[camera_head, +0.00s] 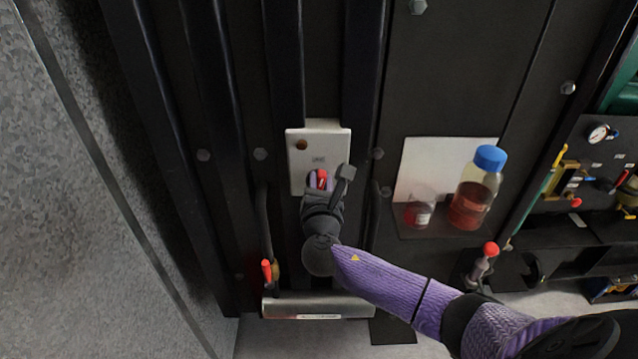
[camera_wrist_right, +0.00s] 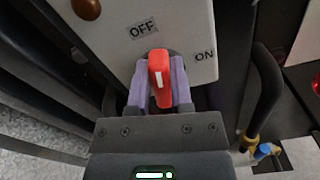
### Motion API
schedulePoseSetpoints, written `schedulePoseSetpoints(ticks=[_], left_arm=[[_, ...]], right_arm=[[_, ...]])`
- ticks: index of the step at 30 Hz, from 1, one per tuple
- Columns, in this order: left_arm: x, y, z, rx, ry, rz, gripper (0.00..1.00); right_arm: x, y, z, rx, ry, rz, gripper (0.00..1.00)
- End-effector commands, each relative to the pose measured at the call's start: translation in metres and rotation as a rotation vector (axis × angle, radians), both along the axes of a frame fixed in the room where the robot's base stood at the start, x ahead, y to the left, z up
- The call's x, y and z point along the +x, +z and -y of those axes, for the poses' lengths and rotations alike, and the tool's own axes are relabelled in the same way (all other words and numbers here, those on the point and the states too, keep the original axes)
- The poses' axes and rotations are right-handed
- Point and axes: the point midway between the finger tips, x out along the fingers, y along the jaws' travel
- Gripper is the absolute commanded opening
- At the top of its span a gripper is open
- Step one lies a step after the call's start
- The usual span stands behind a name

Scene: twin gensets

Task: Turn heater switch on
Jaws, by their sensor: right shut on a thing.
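The heater switch is a red knob (camera_head: 321,178) on a pale switch box (camera_head: 318,141) fixed to the dark panel. In the right wrist view the red knob (camera_wrist_right: 159,77) has a white mark, and the box (camera_wrist_right: 186,25) carries the labels OFF, above it, and ON, to its right. The knob stands nearly upright, on the OFF side. My right gripper (camera_head: 319,183) is at the box, its two purple fingers shut on the sides of the knob. It also shows in the right wrist view (camera_wrist_right: 160,88). My left gripper is not in view.
A brown round button (camera_head: 301,145) sits on the box's upper left. A blue-capped bottle of red liquid (camera_head: 476,188) stands right on a ledge. A red-tipped lever (camera_head: 267,270) is below left. A metal bar (camera_head: 318,305) lies below, and a red-knobbed valve (camera_head: 489,250) at lower right.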

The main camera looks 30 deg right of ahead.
Motion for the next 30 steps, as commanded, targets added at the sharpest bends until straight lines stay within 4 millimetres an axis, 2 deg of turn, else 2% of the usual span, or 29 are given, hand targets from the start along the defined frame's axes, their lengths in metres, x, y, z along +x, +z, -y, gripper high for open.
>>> schedulePoseSetpoints(ticks=[30], left_arm=[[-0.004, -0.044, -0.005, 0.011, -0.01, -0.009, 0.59]], right_arm=[[-0.007, -0.014, 0.011, 0.818, -0.002, 0.5, 0.0]])
